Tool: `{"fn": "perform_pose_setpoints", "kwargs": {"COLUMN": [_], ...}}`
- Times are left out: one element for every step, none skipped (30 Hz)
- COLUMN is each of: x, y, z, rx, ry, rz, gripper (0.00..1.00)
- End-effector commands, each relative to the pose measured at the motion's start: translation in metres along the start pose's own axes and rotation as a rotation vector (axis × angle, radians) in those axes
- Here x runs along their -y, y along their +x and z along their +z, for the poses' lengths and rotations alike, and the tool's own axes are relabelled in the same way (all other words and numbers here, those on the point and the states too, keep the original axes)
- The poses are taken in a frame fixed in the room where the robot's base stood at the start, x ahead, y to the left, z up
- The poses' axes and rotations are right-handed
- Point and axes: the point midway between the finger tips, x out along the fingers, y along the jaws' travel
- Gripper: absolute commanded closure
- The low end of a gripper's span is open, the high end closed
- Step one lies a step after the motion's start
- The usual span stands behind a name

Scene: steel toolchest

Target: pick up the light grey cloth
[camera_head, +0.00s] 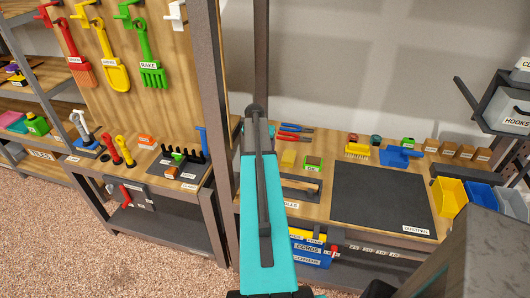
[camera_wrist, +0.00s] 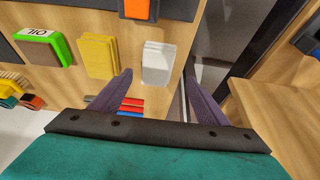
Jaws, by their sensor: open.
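The light grey cloth (camera_wrist: 157,64) is a small folded stack lying on the wooden bench top, near its edge, in the wrist view. My gripper (camera_wrist: 158,76) is open, with its two dark purple fingers spread wide. In the picture the fingertips lie to the left and right of the cloth's lower part; nothing is held between them. I cannot tell how far above the cloth they are. In the head view the cloth and the fingers are not visible, and my teal arm covers that part of the bench.
A yellow folded cloth (camera_wrist: 98,56) lies close on the left, with a green-edged block marked OIL (camera_wrist: 40,47) beyond it. Pliers (camera_wrist: 128,104) lie partly behind the left finger. An orange item (camera_wrist: 138,9) is at the top. A dark post (camera_wrist: 262,50) stands right of the bench edge.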

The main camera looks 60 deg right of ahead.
Motion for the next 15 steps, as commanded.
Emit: {"fn": "perform_pose_setpoints", "kwargs": {"x": [0.0001, 0.0001, 0.0002, 0.0002, 0.0002, 0.0003, 0.0003, 0.0003, 0.0004, 0.0005, 0.0006, 0.0006, 0.0007, 0.0008, 0.0009], "y": [0.0042, 0.0064, 0.0089, 0.0103, 0.0113, 0.0122, 0.0126, 0.0128, 0.0128, 0.0127, 0.0126, 0.0126, 0.0125, 0.0125, 0.0125], "z": [-0.0009, -0.0007, -0.0005, -0.0002, -0.0001, 0.0001, 0.0002, 0.0003, 0.0004, 0.0004, 0.0005, 0.0005, 0.0005, 0.0005, 0.0005], "rx": [0.001, 0.001, 0.001, 0.0, 0.0, 0.0, 0.0, 0.0, -0.001, -0.001, -0.001, -0.001, -0.001, -0.001, 0.0], "ry": [0.0, 0.0, 0.0, 0.0, 0.0, 0.0, 0.0, 0.0, -0.001, -0.001, -0.001, -0.001, -0.001, -0.001, -0.001], "rz": [0.001, 0.0, 0.0, 0.0, 0.0, 0.0, 0.0, 0.0, 0.0, 0.0, 0.0, 0.0, 0.0, -0.001, -0.001], "gripper": [0.31, 0.31, 0.31, 0.31, 0.31, 0.31, 0.31, 0.31, 0.31, 0.31, 0.31, 0.31, 0.31, 0.31, 0.31]}}
